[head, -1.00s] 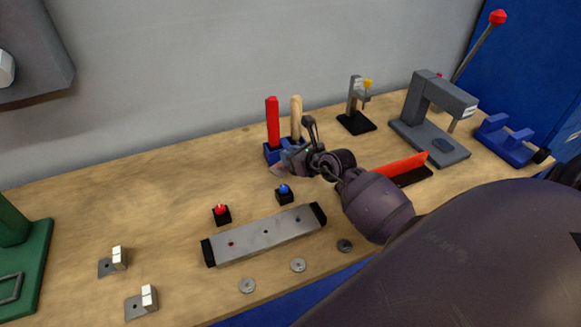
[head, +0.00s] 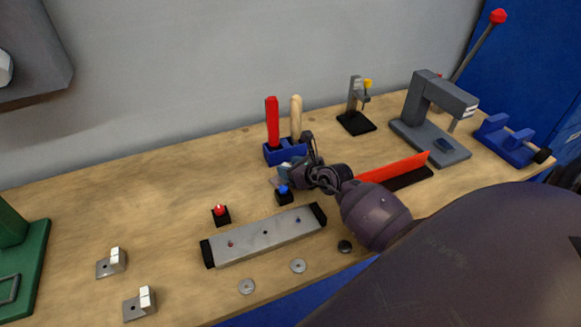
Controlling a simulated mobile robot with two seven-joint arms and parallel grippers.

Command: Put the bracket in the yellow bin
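Two small grey L-shaped metal pieces, each with a white upright block, lie at the front left; they look like brackets, one farther back (head: 107,267) and one nearer the front edge (head: 135,308). No yellow bin shows in this view. My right gripper (head: 285,177) is low over the middle of the bench, just in front of the blue tool holder (head: 273,156) and behind the blue-button block (head: 284,197). A small greyish piece shows at its fingertips, too small and covered to name; whether the fingers are closed on it is unclear. My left gripper is out of view.
A long grey bar with black ends (head: 262,237) lies in front of the gripper, beside a red-button block (head: 220,216). Right of my forearm are a red-edged strip (head: 410,170), a grey press (head: 430,130) and a blue fixture (head: 506,143). The left-middle bench is clear.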

